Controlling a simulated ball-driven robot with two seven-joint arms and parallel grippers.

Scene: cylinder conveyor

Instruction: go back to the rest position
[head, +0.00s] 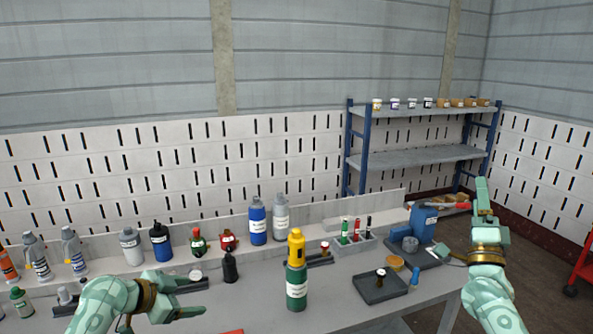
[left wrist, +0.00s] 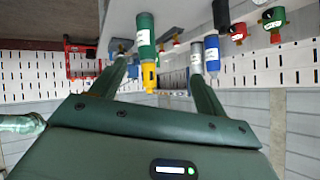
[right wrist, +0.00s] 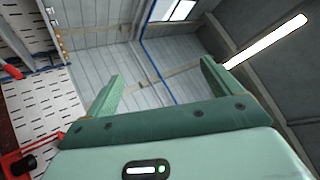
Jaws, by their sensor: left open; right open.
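My left gripper (head: 203,297) is low at the left front of the bench, its fingers apart and pointing right. Its open fingers also show in the left wrist view (left wrist: 160,75), with nothing between them. A green cylinder (head: 296,288) with a yellow top (head: 296,246) stands upright on the bench, to the right of the left gripper and apart from it. My right gripper is raised at the right, beyond the bench's right part. In the right wrist view its fingers (right wrist: 160,80) are spread and empty, facing the wall and ceiling.
Several bottles line the bench's back, including a blue one (head: 257,222) and a grey one (head: 280,217). A black bottle (head: 230,267) stands near the left gripper. A dark tray (head: 368,294) and a blue device (head: 424,222) are at the right. A shelf (head: 415,156) stands behind.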

